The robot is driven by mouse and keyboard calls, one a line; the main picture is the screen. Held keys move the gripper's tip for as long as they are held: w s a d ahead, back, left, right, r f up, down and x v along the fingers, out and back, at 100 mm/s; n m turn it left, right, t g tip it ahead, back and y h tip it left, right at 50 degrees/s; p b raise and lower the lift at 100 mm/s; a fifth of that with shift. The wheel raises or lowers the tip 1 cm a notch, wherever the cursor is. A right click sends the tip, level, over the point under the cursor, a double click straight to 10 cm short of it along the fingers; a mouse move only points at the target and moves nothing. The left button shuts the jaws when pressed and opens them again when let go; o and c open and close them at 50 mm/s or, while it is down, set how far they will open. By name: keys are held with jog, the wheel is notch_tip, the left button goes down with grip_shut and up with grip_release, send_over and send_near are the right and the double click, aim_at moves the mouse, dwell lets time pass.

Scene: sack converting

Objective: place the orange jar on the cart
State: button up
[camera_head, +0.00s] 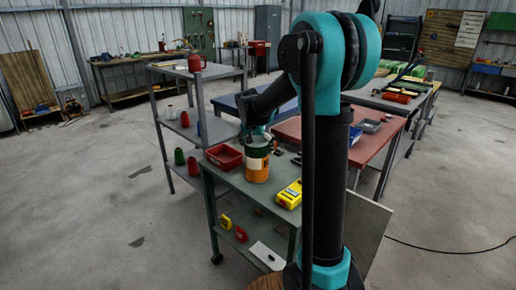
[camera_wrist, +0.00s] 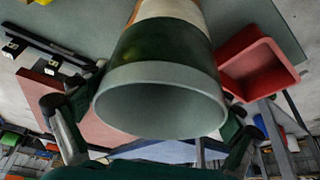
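The orange jar (camera_head: 257,170), with a pale band and a dark green upper part, appears upright on the top of the green-grey cart (camera_head: 229,178). Whether its base touches the top is hard to tell. In the wrist view the jar (camera_wrist: 165,60) fills the middle, its grey open rim towards me and its base out of frame. My gripper (camera_head: 258,143) is right above the jar in the head view. In the wrist view its fingers (camera_wrist: 150,128) are spread on both sides of the rim, with a visible gap at the left.
A red bin (camera_head: 223,157) stands left of the jar, and a yellow device (camera_head: 289,195) lies to its right on the cart top. A grey shelf rack (camera_head: 178,70) stands behind left. A red-topped table (camera_head: 375,144) stands behind right. Floor at the left is clear.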

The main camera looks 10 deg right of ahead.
dwell(0.3)
jog(key=v, duration=1.2)
jog(key=s+d+f+n+y, duration=0.1)
jog(key=s+d+f+n, duration=0.1)
jog(key=s+f, duration=0.9)
jog(key=s+d+f+n+y, duration=0.1)
jog(key=s+d+f+n, duration=0.2)
jog(key=s+f, duration=0.8)
jog(key=s+n, duration=0.1)
jog(key=s, duration=0.5)
jog(key=shift+s+f, duration=0.2)
jog(key=shift+f, duration=0.1)
jog(key=shift+d, duration=0.1)
